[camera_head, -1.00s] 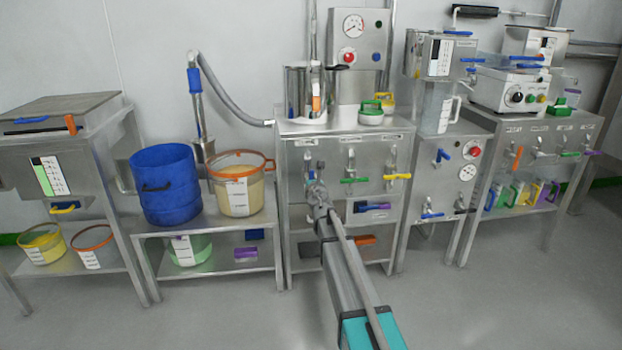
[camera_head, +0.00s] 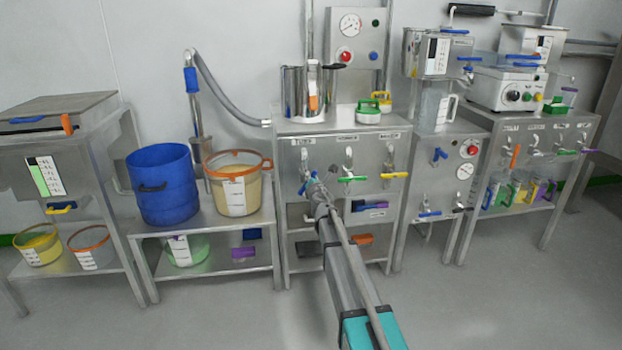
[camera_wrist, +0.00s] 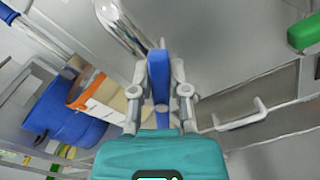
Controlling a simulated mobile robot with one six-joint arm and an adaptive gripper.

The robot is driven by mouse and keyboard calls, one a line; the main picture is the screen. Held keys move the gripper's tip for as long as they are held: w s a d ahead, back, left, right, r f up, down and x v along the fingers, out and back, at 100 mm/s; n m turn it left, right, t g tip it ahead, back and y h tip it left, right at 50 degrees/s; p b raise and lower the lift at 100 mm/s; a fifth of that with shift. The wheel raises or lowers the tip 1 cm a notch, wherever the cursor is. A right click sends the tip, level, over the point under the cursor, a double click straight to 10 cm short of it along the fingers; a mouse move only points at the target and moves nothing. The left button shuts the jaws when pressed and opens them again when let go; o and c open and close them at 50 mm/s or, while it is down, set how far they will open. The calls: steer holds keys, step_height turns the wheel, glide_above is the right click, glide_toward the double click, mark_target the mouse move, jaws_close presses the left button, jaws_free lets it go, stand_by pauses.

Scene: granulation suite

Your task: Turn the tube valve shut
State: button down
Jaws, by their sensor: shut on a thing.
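In the wrist view, my gripper (camera_wrist: 160,92) is shut on a blue valve handle (camera_wrist: 158,66), one finger on each side of it. A shiny metal pipe (camera_wrist: 121,24) runs just beyond the handle. In the head view, my gripper (camera_head: 312,184) is at the leftmost valve (camera_head: 304,164) on the steel cabinet front. A small part of that valve's blue handle shows beside the gripper, and the rest is hidden. The labels above the valves are too small to read, so I cannot tell which one says tube.
A green-handled valve (camera_head: 350,179) and a yellow-handled valve (camera_head: 391,175) sit close to the right on the same front. A blue drum (camera_head: 164,190) and an orange-rimmed bucket (camera_head: 238,185) stand on the left bench. The floor in front is clear.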

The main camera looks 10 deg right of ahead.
steer(key=m, duration=0.3)
steer(key=d+f+m+b, duration=0.1)
steer(key=m, duration=0.3)
steer(key=f+m+b, duration=0.1)
steer(key=m, duration=0.3)
steer(key=shift+d+f, duration=0.15)
stand_by(0.4)
steer(key=c, duration=0.6)
jaws_free()
steer(key=shift+s, duration=0.1)
steer(key=s, duration=1.2)
steer(key=shift+w, duration=0.1)
